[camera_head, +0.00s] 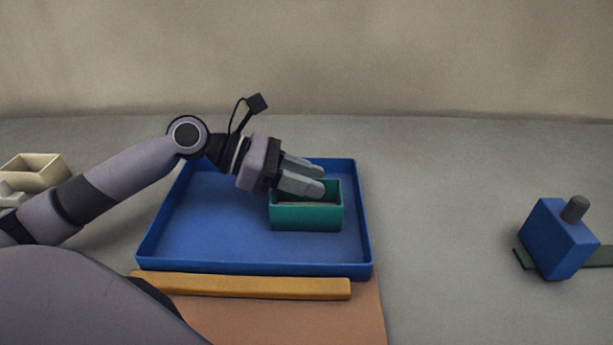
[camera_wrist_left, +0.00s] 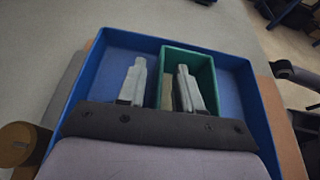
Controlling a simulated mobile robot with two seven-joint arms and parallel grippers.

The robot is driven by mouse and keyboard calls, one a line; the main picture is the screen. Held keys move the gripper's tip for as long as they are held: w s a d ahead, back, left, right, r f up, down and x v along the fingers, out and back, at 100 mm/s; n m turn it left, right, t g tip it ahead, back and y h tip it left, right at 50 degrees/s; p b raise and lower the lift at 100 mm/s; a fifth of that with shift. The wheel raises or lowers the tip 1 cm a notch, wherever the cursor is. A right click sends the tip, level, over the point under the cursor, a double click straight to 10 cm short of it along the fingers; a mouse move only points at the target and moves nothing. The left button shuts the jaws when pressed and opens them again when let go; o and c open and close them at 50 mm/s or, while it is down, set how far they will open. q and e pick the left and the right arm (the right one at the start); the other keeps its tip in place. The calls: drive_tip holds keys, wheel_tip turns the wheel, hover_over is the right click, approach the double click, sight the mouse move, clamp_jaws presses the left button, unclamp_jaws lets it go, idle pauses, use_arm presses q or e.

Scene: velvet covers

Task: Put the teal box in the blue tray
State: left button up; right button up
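The teal box (camera_head: 306,217) is open-topped and sits upright inside the blue tray (camera_head: 160,232), towards its right side. It also shows in the left wrist view (camera_wrist_left: 207,66), inside the tray (camera_wrist_left: 88,80). The fingertips' exact height is hard to tell. My right gripper is not in view.
An orange bar (camera_head: 240,286) lies along the tray's near edge, on a brown board (camera_head: 290,322). A cream open box (camera_head: 38,170) is at the far left. A blue block (camera_head: 556,240) with a grey peg stands at the right. The table between tray and block is clear.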

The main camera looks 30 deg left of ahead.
use_arm(q)
drive_tip(key=shift+p+v, duration=0.8)
drive_tip(key=shift+v, duration=4.75)
drive_tip(key=shift+s+a+r, duration=0.15)
drive_tip(key=shift+a+r, duration=0.05)
drive_tip(key=shift+a, duration=0.15)
drive_tip(key=shift+s, duration=0.1)
